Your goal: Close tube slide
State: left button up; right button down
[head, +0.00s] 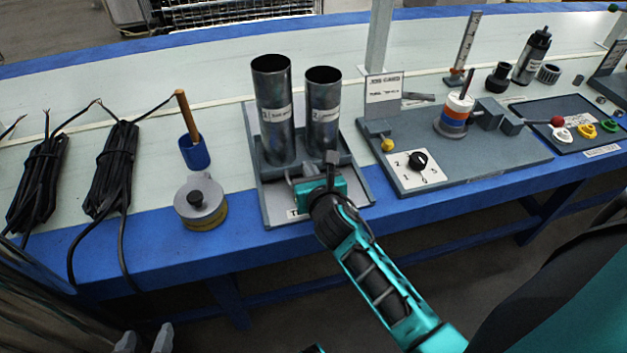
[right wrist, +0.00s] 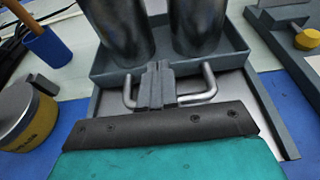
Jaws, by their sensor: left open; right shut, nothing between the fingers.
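The tube slide is a grey tray (head: 263,184) on a base plate with a bent metal handle (right wrist: 206,86) at its front. Two upright metal tubes stand in the tray, a left tube (head: 273,110) and a right tube (head: 323,108). My right gripper (head: 322,170) is at the tray's front; its shut fingers (right wrist: 156,86) cover the middle of the handle, and nothing is between them. I cannot tell whether they touch the tray wall. My left gripper (head: 145,340) is open and empty at the bottom left, below the table edge.
Left of the slide are a round grey-and-yellow tin (head: 201,203), a blue cup (head: 194,152) with a wooden-handled tool, and black cable bundles (head: 112,170). Blue table front is clear.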

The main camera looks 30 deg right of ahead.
pick_arm(q)
jog(key=shift+s, duration=0.1)
pick_arm(e)
jog(key=shift+w, duration=0.25)
